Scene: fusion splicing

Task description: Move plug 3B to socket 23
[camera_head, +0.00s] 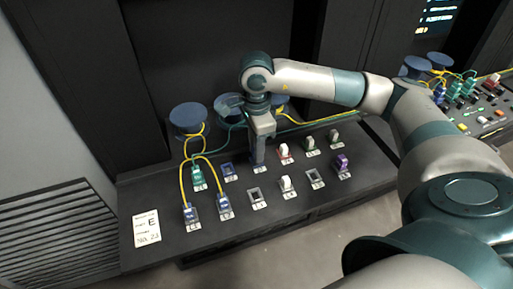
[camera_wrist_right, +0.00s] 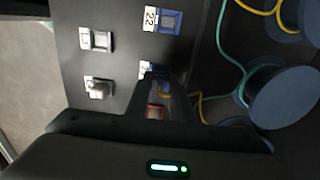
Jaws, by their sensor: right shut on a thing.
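My right gripper (camera_head: 258,160) points down at the third place from the left in the back row of the sloped panel. It is shut on a plug that its fingers mostly hide, and the plug's label cannot be read. In the right wrist view the fingers (camera_wrist_right: 163,85) reach to a socket with a blue frame (camera_wrist_right: 147,68), whose label is partly covered. I cannot tell whether the plug is seated. The empty blue-framed socket 22 (camera_wrist_right: 168,20) lies beside it and also shows in the head view (camera_head: 228,170). My left gripper is not in view.
A teal plug (camera_head: 197,177), blue plugs (camera_head: 190,213) and a white plug (camera_head: 287,184) stand nearby. Yellow and teal cables run to blue spools (camera_head: 188,117) behind. A paper card (camera_head: 147,229) lies left.

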